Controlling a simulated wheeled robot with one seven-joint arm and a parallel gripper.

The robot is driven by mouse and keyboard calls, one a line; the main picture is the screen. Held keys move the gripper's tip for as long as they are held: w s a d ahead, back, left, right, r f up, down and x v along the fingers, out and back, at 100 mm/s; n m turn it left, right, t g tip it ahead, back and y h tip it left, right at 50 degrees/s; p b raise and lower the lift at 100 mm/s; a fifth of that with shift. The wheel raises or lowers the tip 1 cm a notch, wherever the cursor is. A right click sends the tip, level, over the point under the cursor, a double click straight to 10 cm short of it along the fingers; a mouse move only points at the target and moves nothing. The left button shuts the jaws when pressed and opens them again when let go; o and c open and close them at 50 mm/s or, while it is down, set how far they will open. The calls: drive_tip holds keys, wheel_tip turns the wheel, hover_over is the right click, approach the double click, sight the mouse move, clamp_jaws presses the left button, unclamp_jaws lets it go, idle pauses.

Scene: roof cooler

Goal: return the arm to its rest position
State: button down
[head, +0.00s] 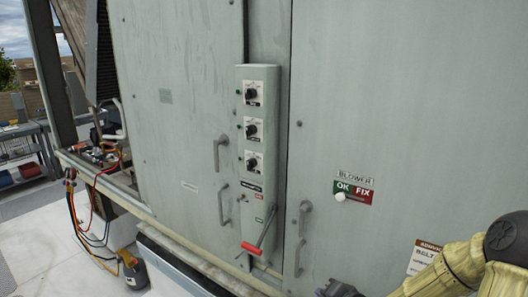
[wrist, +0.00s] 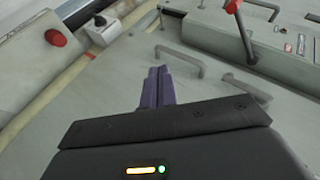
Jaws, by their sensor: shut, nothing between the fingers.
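My arm (head: 455,268) shows at the lower right of the head view, yellow with dark joints, in front of the right-hand cabinet door. Only a dark bit of its far end shows at the bottom edge there. In the wrist view my gripper (wrist: 160,86) has its two purple fingers together with nothing between them. The fingers point toward a grey door handle (wrist: 179,61) on the pale green panel. I cannot tell how far apart the fingertips and the handle are.
The cooler cabinet (head: 180,120) fills most of the head view. A control box (head: 258,155) with several knobs carries a red-tipped lever (head: 252,248). Door handles (head: 303,222) stick out near it. A blower sign (head: 353,189) is on the right door. Hoses (head: 85,215) hang at left.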

drive_tip(key=s+r+n+g+h, duration=0.2)
drive_tip(key=s+n+g, duration=0.1)
drive_tip(key=s, duration=0.5)
drive_tip(key=s+a+r+n+g+h, duration=0.1)
drive_tip(key=s+r+n+g+h, duration=0.2)
drive_tip(key=s, duration=0.6)
drive_tip(key=shift+a+n+g, duration=0.25)
drive_tip(key=shift+n+g, duration=0.55)
drive_tip(key=shift+n, duration=0.2)
drive_tip(key=shift+w, duration=0.15)
drive_tip(key=shift+f, duration=0.1)
